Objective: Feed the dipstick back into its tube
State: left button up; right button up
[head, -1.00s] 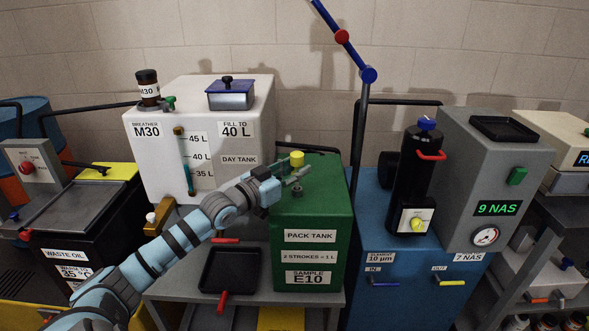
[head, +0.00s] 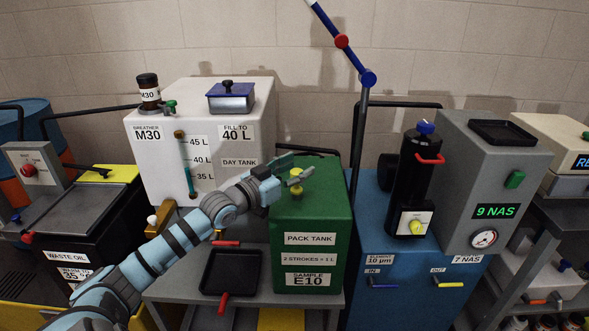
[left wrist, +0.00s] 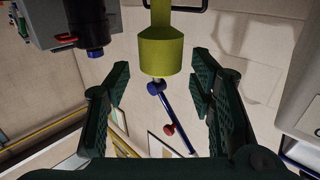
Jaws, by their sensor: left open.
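The dipstick's yellow cap (head: 296,190) sits low at the tube on top of the green pack tank (head: 312,215). The tube's mouth and the rod are hidden, so I cannot tell whether the cap is fully seated. My left gripper (head: 296,170) is just above the cap, fingers spread. In the left wrist view the yellow-green cap (left wrist: 160,52) shows between the open fingers (left wrist: 160,75), with a gap on both sides.
The white day tank (head: 255,110) stands behind and left of the pack tank. A black tray (head: 230,272) lies on the bench in front. The blue cabinet (head: 385,270) with a black filter (head: 410,180) stands to the right.

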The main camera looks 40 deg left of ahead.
notch_tip(320, 180, up, 12)
jog(key=p, duration=1)
jog(key=shift+f, duration=0.25)
